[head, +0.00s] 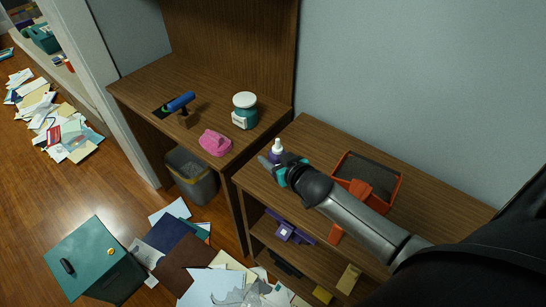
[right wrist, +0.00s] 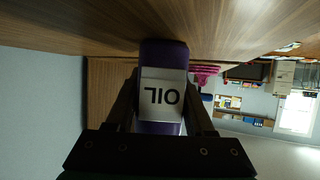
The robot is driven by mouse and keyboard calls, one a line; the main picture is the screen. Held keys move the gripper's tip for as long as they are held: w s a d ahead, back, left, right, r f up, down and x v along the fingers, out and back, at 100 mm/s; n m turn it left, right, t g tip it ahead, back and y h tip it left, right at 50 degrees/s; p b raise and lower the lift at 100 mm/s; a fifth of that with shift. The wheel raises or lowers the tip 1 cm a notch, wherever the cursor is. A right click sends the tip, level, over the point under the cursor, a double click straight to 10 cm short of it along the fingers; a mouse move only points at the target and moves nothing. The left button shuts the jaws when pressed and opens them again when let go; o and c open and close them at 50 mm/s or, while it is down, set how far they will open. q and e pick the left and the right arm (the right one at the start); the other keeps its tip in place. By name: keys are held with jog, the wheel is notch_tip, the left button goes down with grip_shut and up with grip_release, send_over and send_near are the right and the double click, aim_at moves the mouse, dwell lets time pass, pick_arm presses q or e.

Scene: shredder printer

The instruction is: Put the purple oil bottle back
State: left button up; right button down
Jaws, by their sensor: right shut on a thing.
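The purple oil bottle (head: 276,154) stands upright at the left end of the low shelf unit's wooden top, its white cap upward. My right gripper (head: 278,166) is shut on it from the front right. In the right wrist view, which is upside down, the bottle (right wrist: 163,52) sits between the two dark fingers, with its white OIL label facing the camera. Its base appears to be at the wooden surface; I cannot tell whether it bears its full weight there. My left gripper is not in view.
An orange-red tray (head: 398,190) lies on the shelf top right of the bottle. The desk (head: 140,90) holds a teal jar (head: 245,112), a pink object (head: 214,143) and a blue-handled tool (head: 181,102). A teal box (head: 95,262) and scattered papers cover the floor.

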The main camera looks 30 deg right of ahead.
aim_at(277, 157)
jog(key=shift+c, duration=1.4)
grip_release()
jog(key=shift+f, duration=0.1)
jog(key=shift+r, duration=0.25)
jog(key=shift+p+v, duration=1.35)
jog(key=shift+v, duration=2.4)
jog(key=shift+f, duration=0.1)
